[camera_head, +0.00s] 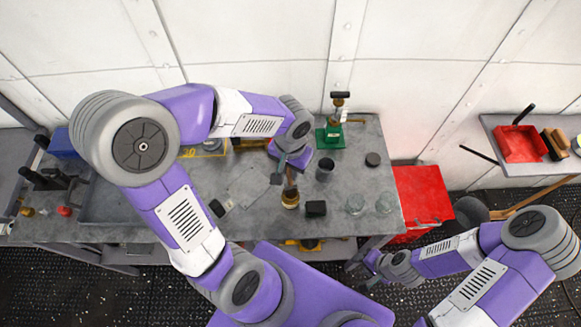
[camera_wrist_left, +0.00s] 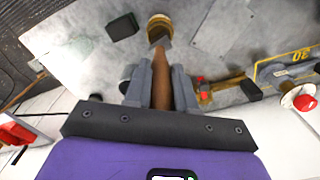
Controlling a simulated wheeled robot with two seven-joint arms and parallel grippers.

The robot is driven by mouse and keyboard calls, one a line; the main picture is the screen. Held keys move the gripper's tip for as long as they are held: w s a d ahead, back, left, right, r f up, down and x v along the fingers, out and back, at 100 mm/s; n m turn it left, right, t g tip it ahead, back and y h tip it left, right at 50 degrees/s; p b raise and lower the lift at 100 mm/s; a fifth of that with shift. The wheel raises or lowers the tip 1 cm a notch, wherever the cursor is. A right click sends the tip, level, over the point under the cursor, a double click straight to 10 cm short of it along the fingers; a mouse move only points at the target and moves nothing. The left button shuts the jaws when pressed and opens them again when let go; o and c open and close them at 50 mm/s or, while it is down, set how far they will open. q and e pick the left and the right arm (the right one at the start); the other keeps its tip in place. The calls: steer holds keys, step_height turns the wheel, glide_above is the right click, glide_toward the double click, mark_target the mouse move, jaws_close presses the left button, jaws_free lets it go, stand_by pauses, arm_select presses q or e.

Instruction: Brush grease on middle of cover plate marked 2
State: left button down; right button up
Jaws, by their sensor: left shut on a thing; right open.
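My left gripper (camera_head: 284,170) is shut on a brush with a brown wooden handle (camera_wrist_left: 161,80). In the left wrist view the handle stands between both fingers (camera_wrist_left: 160,88). The brush's far end meets a small brass-coloured pot (camera_head: 290,198), also in the left wrist view (camera_wrist_left: 159,20); whether the bristles are inside it is hard to tell. A flat pale grey plate (camera_head: 248,188) lies on the workbench left of the pot, also in the left wrist view (camera_wrist_left: 226,28). I cannot read a number 2 on it. My right gripper (camera_head: 371,266) is open and empty, low beside the bench.
The grey workbench (camera_head: 345,185) carries a black block (camera_head: 316,208), glass dishes (camera_head: 355,205), a dark cup (camera_head: 325,169) and a green-based press (camera_head: 330,136). A red cabinet (camera_head: 424,196) stands to the right.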

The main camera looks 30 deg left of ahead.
arm_select(q)
steer(key=shift+f+b, duration=0.55)
steer(key=shift+f, duration=0.05)
stand_by(1.5)
step_height(320, 180, up, 7)
steer(key=p, duration=0.5)
steer(key=shift+r+p, duration=0.15)
steer(key=shift+p, duration=0.25)
stand_by(0.7)
